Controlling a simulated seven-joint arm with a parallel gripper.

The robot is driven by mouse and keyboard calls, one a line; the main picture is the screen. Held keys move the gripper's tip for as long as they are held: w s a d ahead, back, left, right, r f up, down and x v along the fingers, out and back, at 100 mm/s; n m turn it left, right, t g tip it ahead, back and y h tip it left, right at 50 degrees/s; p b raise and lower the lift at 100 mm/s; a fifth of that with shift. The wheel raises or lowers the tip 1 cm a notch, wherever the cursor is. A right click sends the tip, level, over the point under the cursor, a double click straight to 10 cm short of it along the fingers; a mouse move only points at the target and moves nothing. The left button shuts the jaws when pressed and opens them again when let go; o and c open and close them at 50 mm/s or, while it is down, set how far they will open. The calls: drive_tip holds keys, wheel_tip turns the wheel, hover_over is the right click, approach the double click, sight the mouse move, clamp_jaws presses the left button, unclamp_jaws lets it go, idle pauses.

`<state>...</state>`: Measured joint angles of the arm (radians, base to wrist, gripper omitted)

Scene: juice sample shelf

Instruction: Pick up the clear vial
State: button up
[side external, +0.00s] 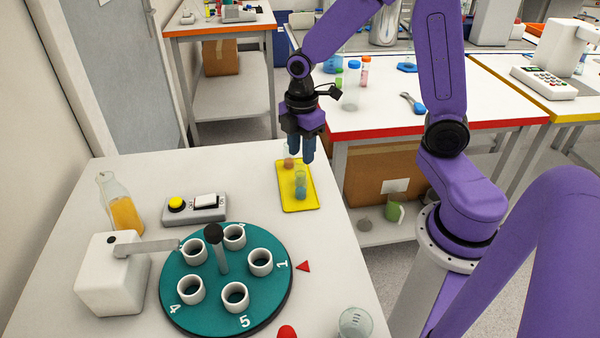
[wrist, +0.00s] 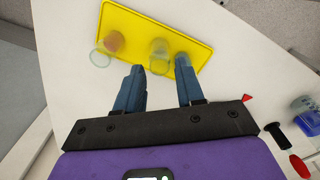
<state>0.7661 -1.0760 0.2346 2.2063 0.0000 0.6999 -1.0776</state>
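A yellow tray (side external: 297,206) lies on the white table, and it also shows in the wrist view (wrist: 200,42). A see-through vial (side external: 300,186) stands on it; it looks blue-green in the side view and pale, nearly clear in the wrist view (wrist: 158,58). A second vial (side external: 289,162) with orange-brown contents stands at the tray's far end, at the left in the wrist view (wrist: 112,42). My gripper (side external: 301,159) is open above the tray. In the wrist view its blue fingers (wrist: 160,68) are apart, with the pale vial between and just beyond their tips. I cannot tell any contact.
A teal carousel (side external: 201,286) with several white cups stands nearby, beside a white device (side external: 113,275). A switch box (side external: 195,208) and an orange-filled flask (side external: 123,212) are left of the tray. A clear cup (side external: 355,322) stands at the front edge.

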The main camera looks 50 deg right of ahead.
sight(300, 161)
drive_tip(key=shift+w+a+f, duration=0.1)
drive_tip(key=shift+f, duration=1.15)
drive_tip(key=shift+a+f, duration=0.1)
drive_tip(key=shift+f, duration=1.1)
drive_tip(key=c, duration=0.7)
